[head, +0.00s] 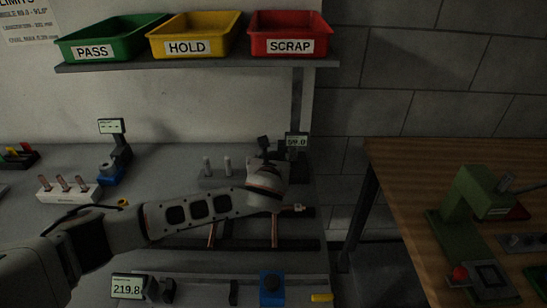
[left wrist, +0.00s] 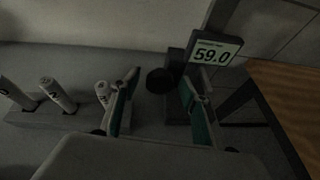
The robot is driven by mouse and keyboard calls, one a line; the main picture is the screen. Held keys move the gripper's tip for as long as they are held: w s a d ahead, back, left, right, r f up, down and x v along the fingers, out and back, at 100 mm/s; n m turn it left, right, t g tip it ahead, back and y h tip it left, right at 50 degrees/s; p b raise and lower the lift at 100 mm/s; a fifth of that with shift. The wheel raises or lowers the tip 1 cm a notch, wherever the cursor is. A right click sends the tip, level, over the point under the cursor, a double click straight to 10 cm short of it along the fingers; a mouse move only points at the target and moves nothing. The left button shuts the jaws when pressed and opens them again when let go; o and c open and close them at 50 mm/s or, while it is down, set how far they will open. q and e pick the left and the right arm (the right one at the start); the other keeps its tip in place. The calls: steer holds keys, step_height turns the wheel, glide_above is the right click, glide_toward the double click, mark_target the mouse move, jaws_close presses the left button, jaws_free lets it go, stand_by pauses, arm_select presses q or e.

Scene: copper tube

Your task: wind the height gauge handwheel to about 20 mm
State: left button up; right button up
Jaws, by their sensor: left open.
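The height gauge stands at the back right of the grey bench, and its display (head: 297,141) appears to read 59.0. The display reads 59.0 clearly in the left wrist view (left wrist: 214,55). A dark round knob, apparently the handwheel (left wrist: 160,80), sits left of the gauge's dark column. My left gripper (head: 271,154) reaches over the bench to the gauge. In the left wrist view its open fingers (left wrist: 160,103) stand either side of the knob's line, with nothing between the tips. I cannot tell whether they touch it. My right gripper is not in view.
A block with numbered pins (left wrist: 58,97) stands left of the gauge. Copper tubes (head: 275,230) lie over dark rails below my arm. A shelf with green, yellow and red trays (head: 290,30) hangs above. A wooden table (head: 400,190) with a green press stands right, across a gap.

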arm_select(q)
steer(key=shift+w+f, duration=0.2)
steer(key=shift+w, duration=0.35)
steer(key=c, duration=1.1)
steer(key=shift+n+h+p, duration=0.4)
steer(key=shift+n+h, duration=0.2)
steer(key=shift+n, duration=0.2)
steer(key=shift+n+t+h, duration=0.4)
steer(key=shift+n+h, duration=0.6)
steer(key=shift+n, duration=0.6)
